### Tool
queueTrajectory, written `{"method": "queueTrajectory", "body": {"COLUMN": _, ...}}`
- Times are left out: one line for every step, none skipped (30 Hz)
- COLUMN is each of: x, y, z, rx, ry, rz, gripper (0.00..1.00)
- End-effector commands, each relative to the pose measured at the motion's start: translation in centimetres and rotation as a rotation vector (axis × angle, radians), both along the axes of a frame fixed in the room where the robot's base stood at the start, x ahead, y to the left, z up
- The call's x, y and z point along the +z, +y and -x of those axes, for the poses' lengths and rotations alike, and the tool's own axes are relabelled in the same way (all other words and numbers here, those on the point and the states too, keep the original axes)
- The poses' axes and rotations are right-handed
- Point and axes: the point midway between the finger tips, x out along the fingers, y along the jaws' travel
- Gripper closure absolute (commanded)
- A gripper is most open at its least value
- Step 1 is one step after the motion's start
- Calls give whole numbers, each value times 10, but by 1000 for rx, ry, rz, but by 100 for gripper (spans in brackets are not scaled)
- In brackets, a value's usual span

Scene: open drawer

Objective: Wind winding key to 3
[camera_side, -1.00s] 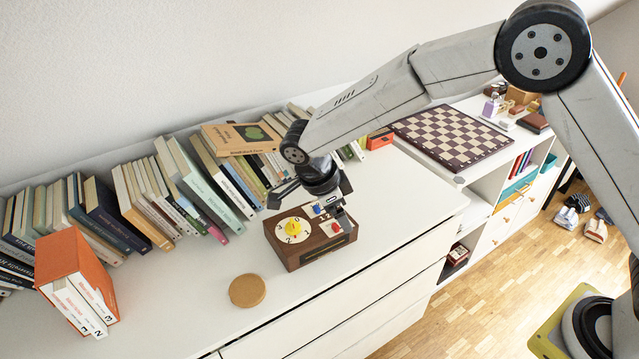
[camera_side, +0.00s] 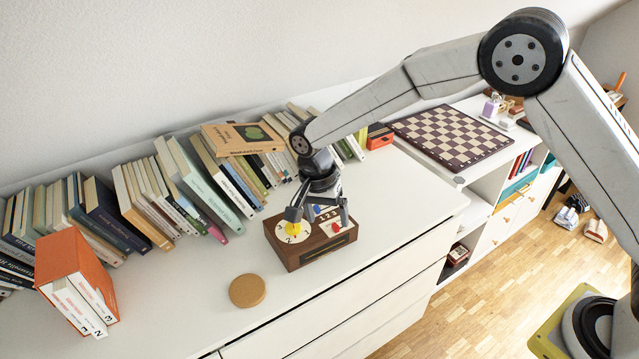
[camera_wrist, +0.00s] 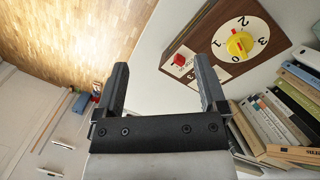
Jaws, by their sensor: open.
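The wooden box (camera_side: 312,255) stands on the white dresser top and also shows in the wrist view (camera_wrist: 225,72). Its white dial with numbers (camera_side: 281,233) carries a yellow winding key (camera_side: 291,229); the key shows clearly in the wrist view (camera_wrist: 240,44). A red button (camera_side: 337,227) on a white plate sits on the same face, also in the wrist view (camera_wrist: 179,60). My gripper (camera_side: 318,214) is open and empty just above the box, with one finger close to the key in the side view. In the wrist view my gripper (camera_wrist: 160,80) has the key beyond and right of its fingers.
A round cork coaster (camera_side: 247,291) lies left of the box. A row of books (camera_side: 190,190) leans along the wall behind. An orange book box (camera_side: 78,285) stands at far left, and a chessboard (camera_side: 452,136) lies at right. The dresser top right of the box is clear.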

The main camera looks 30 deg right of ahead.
Motion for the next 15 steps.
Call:
{"method": "queueTrajectory", "body": {"x": -2, "y": 0, "z": -2, "rx": 50, "ry": 4, "rz": -24, "gripper": 9}}
{"method": "queueTrajectory", "body": {"x": -3, "y": 0, "z": -4, "rx": 84, "ry": 6, "rz": -38, "gripper": 9}}
{"method": "queueTrajectory", "body": {"x": -4, "y": 1, "z": -5, "rx": 129, "ry": 7, "rz": -56, "gripper": 9}}
{"method": "queueTrajectory", "body": {"x": -4, "y": 1, "z": -6, "rx": 163, "ry": 8, "rz": -71, "gripper": 9}}
{"method": "queueTrajectory", "body": {"x": -5, "y": 1, "z": -8, "rx": 196, "ry": 9, "rz": -85, "gripper": 9}}
{"method": "queueTrajectory", "body": {"x": -6, "y": 2, "z": -9, "rx": 242, "ry": 10, "rz": -103, "gripper": 9}}
{"method": "queueTrajectory", "body": {"x": -6, "y": 2, "z": -10, "rx": 275, "ry": 8, "rz": -116, "gripper": 9}}
{"method": "queueTrajectory", "body": {"x": -7, "y": 2, "z": -12, "rx": 309, "ry": 7, "rz": -130, "gripper": 9}}
{"method": "queueTrajectory", "body": {"x": -8, "y": 2, "z": -13, "rx": 355, "ry": 5, "rz": -147, "gripper": 9}}
{"method": "queueTrajectory", "body": {"x": -9, "y": 3, "z": -15, "rx": 388, "ry": 4, "rz": -161, "gripper": 9}}
{"method": "queueTrajectory", "body": {"x": -10, "y": 3, "z": -16, "rx": 421, "ry": 2, "rz": -173, "gripper": 9}}
{"method": "queueTrajectory", "body": {"x": -11, "y": 3, "z": -18, "rx": 466, "ry": -1, "rz": -189, "gripper": 9}}
{"method": "queueTrajectory", "body": {"x": -11, "y": 3, "z": -19, "rx": 501, "ry": -4, "rz": -202, "gripper": 9}}
{"method": "queueTrajectory", "body": {"x": -12, "y": 3, "z": -20, "rx": 535, "ry": -8, "rz": -213, "gripper": 9}}
{"method": "queueTrajectory", "body": {"x": -13, "y": 4, "z": -22, "rx": 581, "ry": -14, "rz": -229, "gripper": 9}}
